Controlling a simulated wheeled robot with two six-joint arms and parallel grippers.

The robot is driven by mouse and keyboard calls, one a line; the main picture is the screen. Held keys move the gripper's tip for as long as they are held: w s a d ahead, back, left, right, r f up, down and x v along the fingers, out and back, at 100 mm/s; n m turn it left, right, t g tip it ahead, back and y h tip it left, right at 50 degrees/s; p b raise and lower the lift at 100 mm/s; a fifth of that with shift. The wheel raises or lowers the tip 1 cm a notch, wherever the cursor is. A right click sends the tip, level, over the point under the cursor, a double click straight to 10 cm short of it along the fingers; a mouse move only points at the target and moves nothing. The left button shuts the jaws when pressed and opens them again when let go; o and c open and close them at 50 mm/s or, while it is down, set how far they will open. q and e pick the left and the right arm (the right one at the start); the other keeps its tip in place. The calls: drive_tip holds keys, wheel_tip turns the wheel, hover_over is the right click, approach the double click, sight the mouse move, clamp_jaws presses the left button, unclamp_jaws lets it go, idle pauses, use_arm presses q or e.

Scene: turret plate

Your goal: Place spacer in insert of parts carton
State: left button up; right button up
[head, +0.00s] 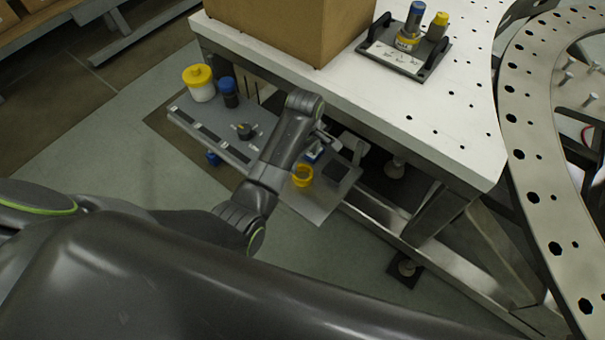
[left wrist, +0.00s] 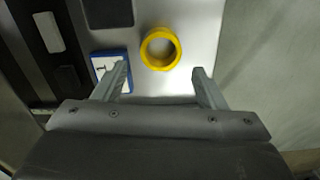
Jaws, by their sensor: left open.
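A yellow ring (head: 302,183), which looks like the spacer, lies on the grey metal shelf below the white table. In the left wrist view the ring (left wrist: 146,50) sits just beyond the fingertips, roughly centred between them. My left gripper (left wrist: 160,76) is open and empty, with one finger on each side of the picture's middle. In the head view my left arm partly hides the gripper. A brown carton (head: 290,30) stands on the white table at the top; its inside and any insert are not visible. My right gripper is not in view.
A blue-and-white labelled piece (left wrist: 99,64) lies near the left finger in the wrist view. A dark square pad (head: 337,172) is beside the ring. Yellow-lidded (head: 199,82) and blue-capped (head: 228,92) containers stand at the shelf's far end. The white table edge (head: 400,132) overhangs nearby.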

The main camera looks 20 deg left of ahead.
sight(303, 178)
use_arm(q)
wheel_tip(303, 178, down, 3)
drive_tip(key=shift+r, duration=0.2)
drive_tip(key=shift+a+f, duration=0.15)
drive_tip(key=shift+f, duration=2.5)
drive_tip(key=c, duration=0.9)
drive_tip(key=shift+o, duration=0.2)
drive_tip(key=shift+r, duration=0.15)
wheel_tip(303, 178, up, 10)
